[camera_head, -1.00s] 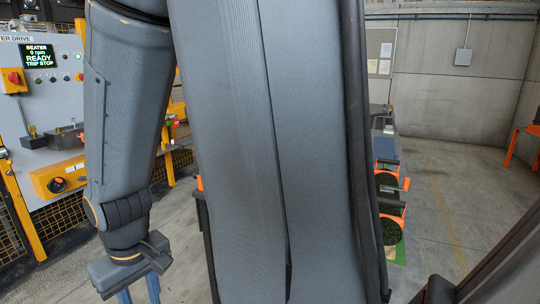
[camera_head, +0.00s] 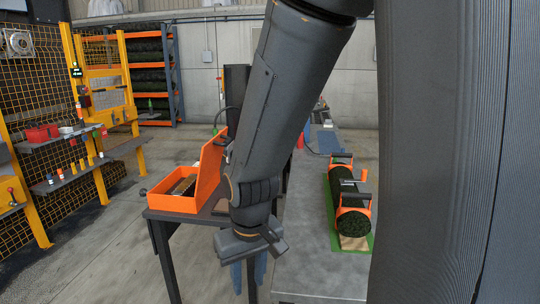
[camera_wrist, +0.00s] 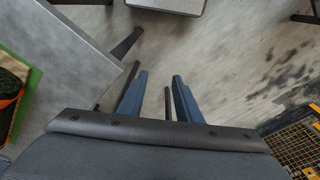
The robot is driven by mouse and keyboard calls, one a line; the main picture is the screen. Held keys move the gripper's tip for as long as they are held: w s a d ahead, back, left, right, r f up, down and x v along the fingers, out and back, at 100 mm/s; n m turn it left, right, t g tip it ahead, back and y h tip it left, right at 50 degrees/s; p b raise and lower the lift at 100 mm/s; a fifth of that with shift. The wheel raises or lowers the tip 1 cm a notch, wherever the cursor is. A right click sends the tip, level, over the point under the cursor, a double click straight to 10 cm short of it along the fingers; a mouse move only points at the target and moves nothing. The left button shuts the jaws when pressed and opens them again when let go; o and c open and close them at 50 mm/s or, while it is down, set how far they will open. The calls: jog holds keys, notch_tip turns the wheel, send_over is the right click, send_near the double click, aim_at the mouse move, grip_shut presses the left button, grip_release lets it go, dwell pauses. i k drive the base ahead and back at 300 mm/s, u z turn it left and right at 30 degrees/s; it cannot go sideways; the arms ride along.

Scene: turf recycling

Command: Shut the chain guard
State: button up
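An orange box with its hinged lid raised (camera_head: 209,168) stands on a small dark table; it looks like the chain guard, though I cannot be sure. Its lid leans up at the right side of the box and something brown lies inside. My arm covers the area just right of the lid. My gripper (camera_head: 249,275) hangs in front of and below the box, pointing down and apart from it. In the wrist view my gripper (camera_wrist: 158,90) has two blue fingers spread apart with only floor between them. The box is not recognisable there.
The small table (camera_head: 160,214) has a dark knob-like part at its left edge. A grey bench (camera_head: 310,235) on the right carries a turf roll (camera_head: 353,222) in orange holders on a green mat. Yellow mesh fencing (camera_head: 35,95) with shelves stands left. Floor between is clear.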

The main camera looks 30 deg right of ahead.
aim_at(210, 160)
jog(key=z, duration=0.25)
jog(key=k, duration=1.15)
jog(key=u, duration=0.9)
jog(key=i, duration=1.35)
jog(key=z, duration=0.75)
jog(key=i, duration=0.7)
jog(key=z, duration=0.75)
